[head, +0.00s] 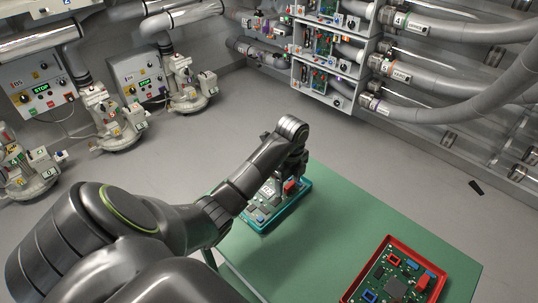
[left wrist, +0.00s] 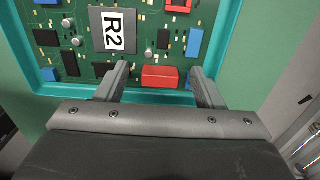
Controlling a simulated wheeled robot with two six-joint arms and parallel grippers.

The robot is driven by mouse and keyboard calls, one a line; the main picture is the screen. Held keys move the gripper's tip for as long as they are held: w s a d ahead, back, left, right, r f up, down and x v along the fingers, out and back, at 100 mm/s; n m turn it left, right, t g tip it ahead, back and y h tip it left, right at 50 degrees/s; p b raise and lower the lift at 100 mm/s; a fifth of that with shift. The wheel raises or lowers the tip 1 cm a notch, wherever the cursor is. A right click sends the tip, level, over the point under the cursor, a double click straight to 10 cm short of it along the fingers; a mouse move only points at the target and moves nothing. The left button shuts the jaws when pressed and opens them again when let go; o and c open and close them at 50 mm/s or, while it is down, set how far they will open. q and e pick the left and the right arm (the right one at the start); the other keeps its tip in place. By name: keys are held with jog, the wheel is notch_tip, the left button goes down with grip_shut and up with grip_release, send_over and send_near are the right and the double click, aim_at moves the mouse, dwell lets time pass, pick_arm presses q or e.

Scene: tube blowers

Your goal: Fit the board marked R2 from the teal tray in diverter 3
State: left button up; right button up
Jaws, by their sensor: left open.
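The teal tray (head: 258,226) sits on the green table, partly hidden by my left arm. In the left wrist view, the tray (left wrist: 222,45) holds a green board (left wrist: 72,20) with a dark chip labelled R2 (left wrist: 113,30). My left gripper (head: 292,178) is above the tray. In the left wrist view, its open fingers (left wrist: 159,70) stand either side of a red block (left wrist: 160,78) at the board's near edge. I cannot tell whether they touch it. White units with green boards (head: 316,80) stand at the back; which is diverter 3 is unclear. My right gripper is not in view.
A red tray (head: 385,243) with another green board (head: 395,278) lies on the table (head: 345,215) at the lower right. Grey hoses (head: 440,70) run along the right wall. Control boxes (head: 40,88) and white machines stand at left. The grey floor between is clear.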

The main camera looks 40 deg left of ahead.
pick_arm(q)
jog(key=c, duration=1.2)
jog(key=shift+o, duration=0.2)
jog(key=shift+r, duration=0.5)
notch_tip(320, 180, up, 2)
jog(key=shift+r, duration=0.25)
notch_tip(320, 180, up, 7)
jog(key=p, duration=0.7)
jog(key=shift+f, duration=0.2)
